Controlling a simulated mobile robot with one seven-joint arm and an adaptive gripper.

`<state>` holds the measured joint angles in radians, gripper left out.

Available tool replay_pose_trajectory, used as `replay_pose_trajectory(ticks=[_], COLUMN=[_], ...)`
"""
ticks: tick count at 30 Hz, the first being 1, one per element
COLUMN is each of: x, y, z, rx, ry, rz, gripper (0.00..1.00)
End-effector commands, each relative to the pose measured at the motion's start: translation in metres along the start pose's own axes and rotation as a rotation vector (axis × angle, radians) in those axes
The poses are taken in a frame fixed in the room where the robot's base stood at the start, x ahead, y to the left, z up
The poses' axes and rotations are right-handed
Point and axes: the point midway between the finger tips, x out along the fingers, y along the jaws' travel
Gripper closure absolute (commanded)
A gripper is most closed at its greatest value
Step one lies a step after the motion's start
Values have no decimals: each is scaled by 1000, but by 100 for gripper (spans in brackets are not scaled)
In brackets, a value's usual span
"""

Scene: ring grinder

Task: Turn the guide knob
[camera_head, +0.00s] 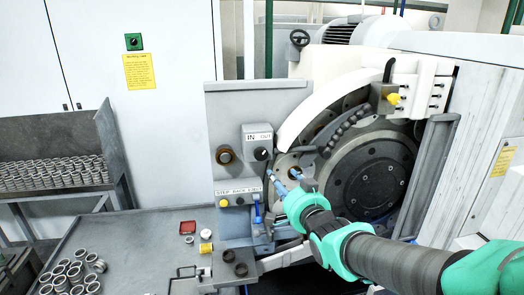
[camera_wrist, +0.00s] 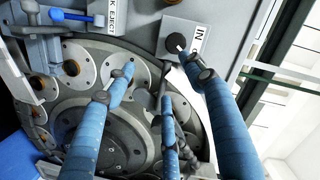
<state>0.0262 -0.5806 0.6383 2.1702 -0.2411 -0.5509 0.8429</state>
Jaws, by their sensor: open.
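A small black knob (camera_head: 262,154) sits on a grey box labelled IN and OUT, on the grey panel left of the grinding wheel. No label reading "guide" is legible. In the wrist view this knob (camera_wrist: 176,42) is beside the IN label, close to the tip of the right finger, and I cannot tell if they touch. My gripper (camera_head: 283,176), teal with blue-wrapped fingers, is just below and right of the box. In the wrist view my gripper (camera_wrist: 157,70) has its fingers spread wide, with nothing between them.
The grinding wheel (camera_head: 375,180) and its curved white guard lie close to the right. A lower panel (camera_head: 239,196) carries several buttons, with a blue-handled lever (camera_head: 256,212) beside it. The grey table (camera_head: 150,240) at left holds metal rings (camera_head: 72,278).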

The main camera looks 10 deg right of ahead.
Motion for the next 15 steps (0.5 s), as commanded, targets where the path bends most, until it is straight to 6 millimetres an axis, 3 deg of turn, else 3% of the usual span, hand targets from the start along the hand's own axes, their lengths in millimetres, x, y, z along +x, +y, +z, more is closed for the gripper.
replay_pose_trajectory(ticks=[6,15], x=[13,15], y=[-16,-18], z=[-5,-5], rx=[76,92], ry=[49,58], rz=[-97,-116], gripper=[46,46])
